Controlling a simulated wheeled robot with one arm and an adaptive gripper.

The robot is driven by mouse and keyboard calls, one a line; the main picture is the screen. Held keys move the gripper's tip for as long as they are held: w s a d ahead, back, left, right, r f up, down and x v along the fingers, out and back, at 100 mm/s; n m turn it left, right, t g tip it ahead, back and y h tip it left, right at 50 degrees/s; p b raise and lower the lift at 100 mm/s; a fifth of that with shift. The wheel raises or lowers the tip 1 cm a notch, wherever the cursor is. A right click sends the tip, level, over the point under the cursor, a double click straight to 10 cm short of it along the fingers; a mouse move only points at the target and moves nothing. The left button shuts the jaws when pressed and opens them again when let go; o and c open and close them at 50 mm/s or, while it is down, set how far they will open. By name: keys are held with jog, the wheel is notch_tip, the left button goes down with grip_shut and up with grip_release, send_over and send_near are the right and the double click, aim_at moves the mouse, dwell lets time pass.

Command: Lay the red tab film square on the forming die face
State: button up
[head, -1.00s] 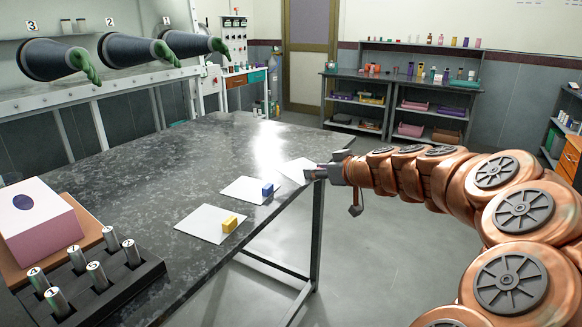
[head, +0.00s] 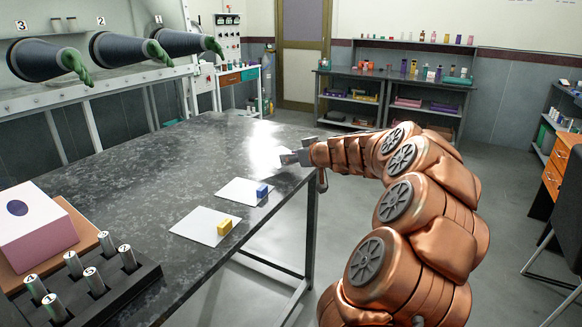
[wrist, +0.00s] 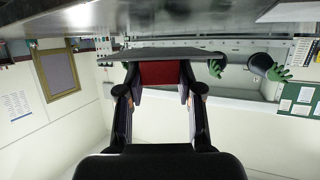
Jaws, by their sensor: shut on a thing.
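My gripper (head: 298,156) is at the far right edge of the dark table. In the wrist view its fingers (wrist: 160,78) are shut on a red tab (wrist: 160,73). A thin grey sheet (wrist: 165,54), seen nearly edge-on, lies across the fingertips at the tab; together they look like the red tab film. In the head view the film is too small to make out clearly. A pink block (head: 40,238) with a pale top and a dark blue disc, perhaps the forming die, stands at the table's left end, well away from my gripper.
Two white squares lie flat on the table (head: 130,185), one with a blue tab (head: 262,191) and one with a yellow tab (head: 224,228). A black rack (head: 125,290) of numbered metal cylinders stands near the pink block. The table's middle is clear.

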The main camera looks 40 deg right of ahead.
aim_at(291, 175)
jog(key=shift+w+f, duration=0.3)
jog(key=shift+f, duration=1.5)
jog(key=shift+f+b, duration=0.2)
jog(key=shift+b, duration=0.1)
jog(key=o, duration=0.9)
jog(key=shift+r, duration=0.1)
jog(key=shift+o, duration=0.2)
jog(key=shift+r+p, duration=0.25)
jog(key=shift+p, duration=0.15)
jog(key=b+v, duration=0.1)
jog(key=v, duration=1.1)
